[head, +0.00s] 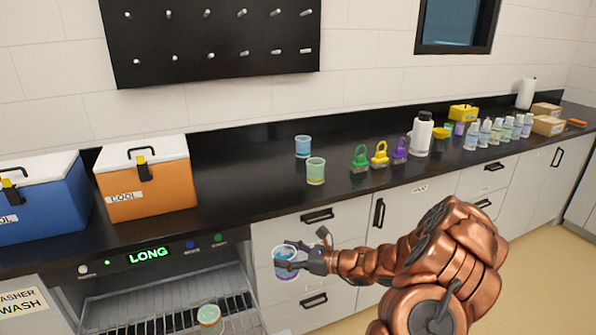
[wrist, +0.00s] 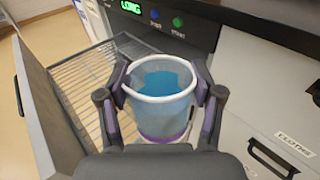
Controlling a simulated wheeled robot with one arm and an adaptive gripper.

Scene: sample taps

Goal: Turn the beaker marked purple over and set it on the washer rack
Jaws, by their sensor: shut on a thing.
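My gripper (head: 290,262) is shut on the purple-marked beaker (head: 283,268), a clear cup with a white rim and blue contents. In the wrist view the beaker (wrist: 163,108) sits between the two fingers of my gripper (wrist: 163,95), open mouth up, with a purple band round its base. It is held in front of the drawers, to the right of the washer rack (head: 150,308). The wire rack is pulled out below the lit LONG panel, and also shows in the wrist view (wrist: 85,80). A green-tinted beaker (head: 209,318) is on the rack.
A blue beaker (head: 303,147) and a green beaker (head: 316,172) stand on the black counter (head: 240,185). Green, yellow and purple padlock-like items, a white bottle (head: 421,135) and several small bottles stand farther right. Orange (head: 150,190) and blue (head: 40,215) coolers stand left. Much of the rack is bare.

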